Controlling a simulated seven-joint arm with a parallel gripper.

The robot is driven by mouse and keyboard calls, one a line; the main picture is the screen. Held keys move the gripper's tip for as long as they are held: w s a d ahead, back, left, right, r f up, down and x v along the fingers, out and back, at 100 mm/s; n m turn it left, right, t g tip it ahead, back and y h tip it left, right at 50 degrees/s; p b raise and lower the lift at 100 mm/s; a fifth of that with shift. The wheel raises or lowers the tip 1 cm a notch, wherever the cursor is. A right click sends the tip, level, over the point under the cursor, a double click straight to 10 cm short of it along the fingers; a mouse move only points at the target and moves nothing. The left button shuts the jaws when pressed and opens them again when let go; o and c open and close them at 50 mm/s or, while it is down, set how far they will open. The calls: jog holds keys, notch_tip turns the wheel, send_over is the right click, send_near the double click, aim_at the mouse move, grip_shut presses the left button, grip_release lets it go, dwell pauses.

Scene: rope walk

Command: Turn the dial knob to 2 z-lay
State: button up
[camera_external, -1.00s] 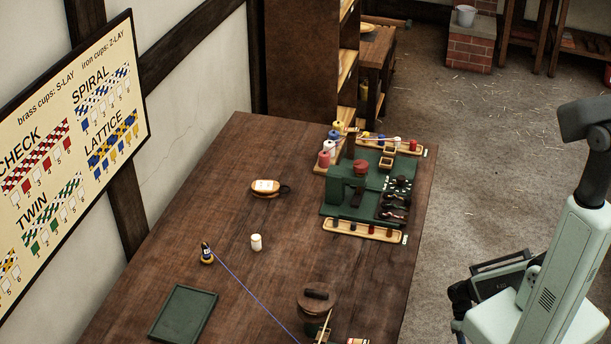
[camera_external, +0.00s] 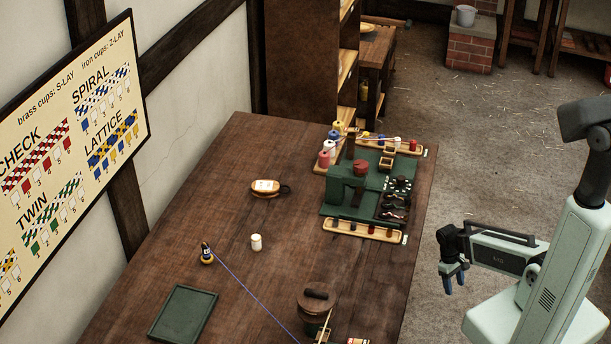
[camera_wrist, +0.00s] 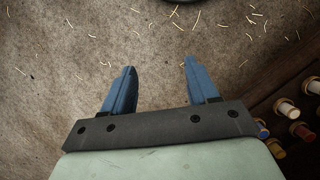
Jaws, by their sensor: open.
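My gripper (camera_external: 453,281) hangs over the floor off the right edge of the table, apart from everything; its blue fingers also show in the wrist view (camera_wrist: 158,78), spread with nothing between them. The green machine (camera_external: 343,184) stands at the table's far right, with a red knob-like part (camera_external: 361,167) on top and small dark and white parts on its right side. I cannot tell which part is the dial, and its markings are too small to read.
A wooden tray (camera_external: 329,229) lies in front of the machine. Spools (camera_external: 326,158) stand behind left. A blue cord (camera_external: 248,289) crosses the table from a small dark bottle-like thing (camera_external: 206,254).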

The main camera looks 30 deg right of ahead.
jog(key=w+d+r+t, duration=0.1)
jog(key=w+d+r, duration=0.4)
jog(key=w+r, duration=0.6)
jog(key=w+d+r+n+t+h, duration=0.1)
jog(key=w+d+r, duration=0.4)
jog(key=w+r, duration=0.55)
jog(key=w+d+r, duration=0.6)
jog(key=w+r, duration=0.4)
jog(key=w, duration=0.1)
jog(key=n+t+y, duration=0.2)
jog(key=n, duration=1)
send_near(401, 177)
notch_tip(401, 177, down, 8)
jog(key=shift+s+f, duration=0.1)
jog(key=shift+f, duration=0.15)
jog(key=c, duration=1)
jog(key=shift+c, duration=0.2)
